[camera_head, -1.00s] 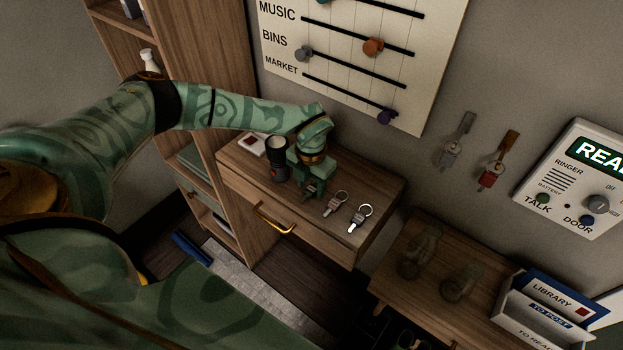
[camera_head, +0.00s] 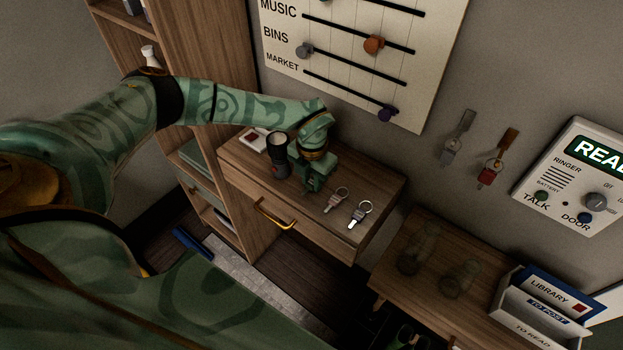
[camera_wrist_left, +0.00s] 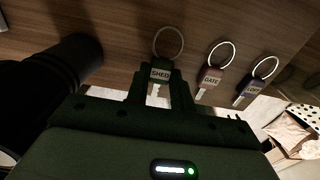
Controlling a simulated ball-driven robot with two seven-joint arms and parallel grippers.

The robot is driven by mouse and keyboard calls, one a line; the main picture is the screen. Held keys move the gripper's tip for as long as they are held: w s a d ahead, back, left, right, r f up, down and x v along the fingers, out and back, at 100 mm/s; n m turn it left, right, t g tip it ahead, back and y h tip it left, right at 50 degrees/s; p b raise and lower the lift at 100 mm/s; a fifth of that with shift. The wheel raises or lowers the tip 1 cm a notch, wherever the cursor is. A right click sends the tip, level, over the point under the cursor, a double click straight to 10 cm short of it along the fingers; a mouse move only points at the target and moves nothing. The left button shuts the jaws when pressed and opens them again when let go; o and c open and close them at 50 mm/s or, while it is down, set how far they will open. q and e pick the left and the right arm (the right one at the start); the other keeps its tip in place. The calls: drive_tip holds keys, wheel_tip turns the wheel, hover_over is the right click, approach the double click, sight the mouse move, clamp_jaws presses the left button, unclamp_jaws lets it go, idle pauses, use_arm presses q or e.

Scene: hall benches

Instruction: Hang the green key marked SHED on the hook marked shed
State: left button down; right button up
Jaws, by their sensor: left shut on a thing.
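My left gripper (camera_head: 313,187) is low over the top of the wooden drawer unit. It is shut on the green key marked SHED (camera_wrist_left: 160,73). In the left wrist view that key sits between the two fingers (camera_wrist_left: 158,90), with its ring (camera_wrist_left: 168,42) beyond them. I cannot tell whether the key still touches the wood. In the head view the gripper hides it. My right gripper is not in view.
A reddish key marked GATE (camera_wrist_left: 210,78) and a dark blue-tagged key (camera_wrist_left: 252,90) lie close beside the gripper. A dark torch (camera_head: 278,155) stands on its other side. The slider board (camera_head: 350,70) hangs above. Lower right are a bench and a letter rack (camera_head: 540,312).

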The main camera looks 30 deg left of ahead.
use_arm(q)
drive_tip(key=shift+r+p, duration=2.9)
drive_tip(key=shift+r, duration=0.65)
drive_tip(key=shift+f, duration=0.1)
